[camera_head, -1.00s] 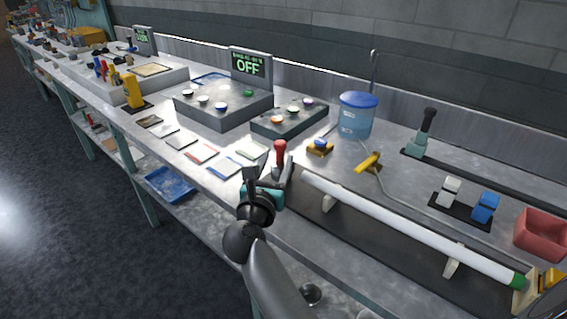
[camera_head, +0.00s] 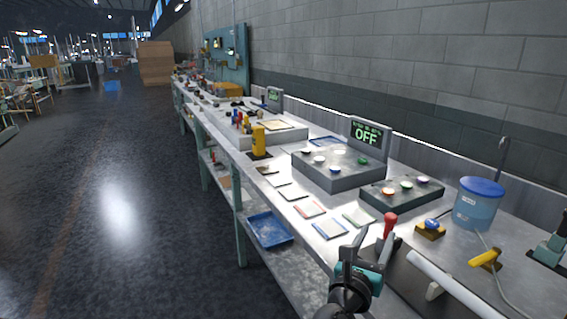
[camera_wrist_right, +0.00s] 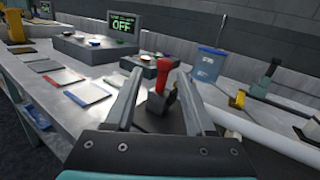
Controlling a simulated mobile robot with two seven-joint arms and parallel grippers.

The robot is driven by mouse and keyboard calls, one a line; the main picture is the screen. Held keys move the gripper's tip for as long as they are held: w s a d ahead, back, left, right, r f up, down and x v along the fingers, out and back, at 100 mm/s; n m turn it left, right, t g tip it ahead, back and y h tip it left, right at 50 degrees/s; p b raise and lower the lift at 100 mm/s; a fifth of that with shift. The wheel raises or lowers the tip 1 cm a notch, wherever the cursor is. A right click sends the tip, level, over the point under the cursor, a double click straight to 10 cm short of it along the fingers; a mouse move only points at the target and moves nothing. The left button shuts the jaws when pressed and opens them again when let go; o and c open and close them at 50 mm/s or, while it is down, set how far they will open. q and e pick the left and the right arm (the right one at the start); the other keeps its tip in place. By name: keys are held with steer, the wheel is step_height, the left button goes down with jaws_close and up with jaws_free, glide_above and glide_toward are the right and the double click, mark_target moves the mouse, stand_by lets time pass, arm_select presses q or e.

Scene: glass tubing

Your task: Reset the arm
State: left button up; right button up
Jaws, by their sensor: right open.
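My right gripper (camera_head: 362,254) is at the bottom of the head view, at the bench's front edge. Its two fingers are apart and nothing is held. The red-knobbed lever (camera_head: 389,224) stands just beyond the fingers; in the right wrist view the red knob (camera_wrist_right: 164,77) shows between the two fingers (camera_wrist_right: 155,95). I cannot tell whether the fingers touch the lever. A white glass tube (camera_head: 455,284) lies to the right of the lever and runs out of the head view. My left gripper is not in view.
A control box (camera_head: 338,178) with buttons has a display (camera_head: 367,142) reading OFF. A smaller button box (camera_head: 402,198) and a blue-lidded container (camera_head: 478,205) stand behind the lever. Coloured cards lie on the bench. A blue tray (camera_head: 268,230) sits on the lower shelf. The floor (camera_head: 120,210) at left is open.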

steer(key=s+a+r+n+t+y, duration=0.25)
steer(key=a+n+y, duration=0.4)
steer(key=n, duration=0.35)
steer(key=s+a+r+n+t+y, duration=0.1)
steer(key=a+n+t+y, duration=0.5)
steer(key=n, duration=0.5)
steer(key=s+a+f+n+g+y, duration=0.5)
steer(key=s+f+n+g+y, duration=0.35)
steer(key=n, duration=0.55)
steer(key=s+d+f+n+g+h, duration=0.5)
steer(key=s+f+g, duration=0.15)
steer(key=s, duration=0.25)
steer(key=s+d+f+n+g+h, duration=0.45)
steer(key=s+d+f, duration=0.2)
steer(key=s, duration=0.25)
step_height(320, 180, down, 24)
steer(key=s+g, duration=0.2)
steer(key=s+d+f, duration=0.3)
steer(key=s+f, duration=0.9)
steer(key=s, duration=0.1)
steer(key=shift+s+d+f+g, duration=0.25)
steer(key=shift+s+f+g, duration=0.05)
steer(key=shift+g, duration=0.1)
